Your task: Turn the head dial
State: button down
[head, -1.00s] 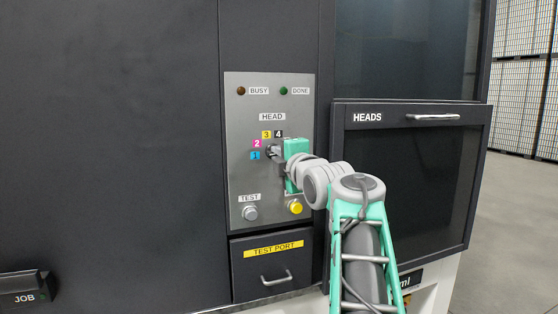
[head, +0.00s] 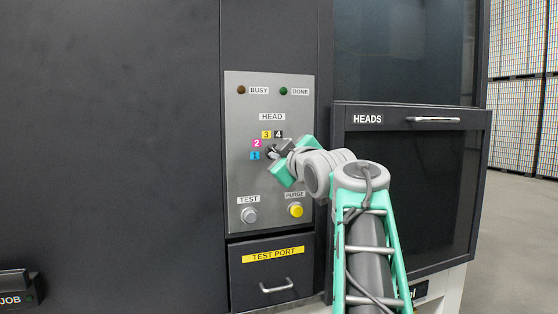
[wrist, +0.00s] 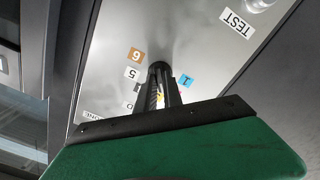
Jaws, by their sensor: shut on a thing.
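The head dial (wrist: 158,68) is a dark knob on the grey panel, under the HEAD label (head: 272,117). In the head view it is mostly hidden by my gripper (head: 277,152). Coloured number tags surround it: blue 1 (head: 255,155), pink 2 (head: 257,143), yellow 3 (head: 266,134) and black 4 (head: 279,134). The wrist view also shows tags 5 (wrist: 132,73) and 6 (wrist: 136,55). My gripper is shut on the dial, its fingers reaching to the knob, and its green body is tilted. Which number the dial points to cannot be told.
Below the dial are the grey TEST button (head: 249,215) and yellow PURGE button (head: 295,210). The TEST PORT drawer (head: 270,275) is under the panel. The HEADS door (head: 405,180) stands close right of my arm. The BUSY and DONE lamps look unlit.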

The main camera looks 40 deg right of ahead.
jog(key=shift+m+p, duration=0.5)
jog(key=shift+m, duration=9.6)
jog(key=c, duration=1.5)
grip_release()
